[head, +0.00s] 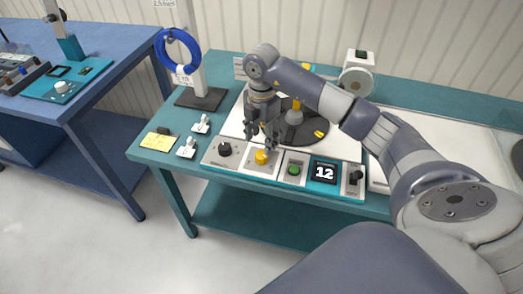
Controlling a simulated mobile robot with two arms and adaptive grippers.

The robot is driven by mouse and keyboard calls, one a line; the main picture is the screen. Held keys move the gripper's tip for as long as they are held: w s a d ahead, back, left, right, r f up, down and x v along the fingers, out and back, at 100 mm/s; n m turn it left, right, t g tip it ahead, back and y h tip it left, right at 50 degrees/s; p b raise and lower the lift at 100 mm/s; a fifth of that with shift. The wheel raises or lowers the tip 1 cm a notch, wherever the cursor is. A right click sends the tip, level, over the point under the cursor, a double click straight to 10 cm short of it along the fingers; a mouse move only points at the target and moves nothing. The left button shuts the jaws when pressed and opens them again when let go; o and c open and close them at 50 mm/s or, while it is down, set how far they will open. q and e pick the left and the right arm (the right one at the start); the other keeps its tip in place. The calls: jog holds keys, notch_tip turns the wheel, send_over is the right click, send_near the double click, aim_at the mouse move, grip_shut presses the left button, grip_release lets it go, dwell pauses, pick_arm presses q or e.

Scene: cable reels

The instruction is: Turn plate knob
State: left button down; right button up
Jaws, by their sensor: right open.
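A control panel runs along the front of a machine on the teal bench. It carries a black knob (224,149) at the left and a yellow knob (262,157) on a light plate beside it. My right gripper (262,143) points down, open, with its fingers just above and behind the yellow knob. I cannot tell whether they touch it. Behind the gripper is a dark round plate (308,128) with a yellow-topped post, partly hidden by my right arm. My left gripper is not in view.
A blue cable coil (178,50) hangs on a stand. Small white clips and a yellow note (158,140) lie left. A blue table (100,80) stands left.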

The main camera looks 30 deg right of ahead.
aim_at(262, 154)
notch_tip(262, 154, down, 7)
jog(key=shift+r+p, duration=0.15)
jog(key=shift+p, duration=0.25)
jog(key=c, duration=1.1)
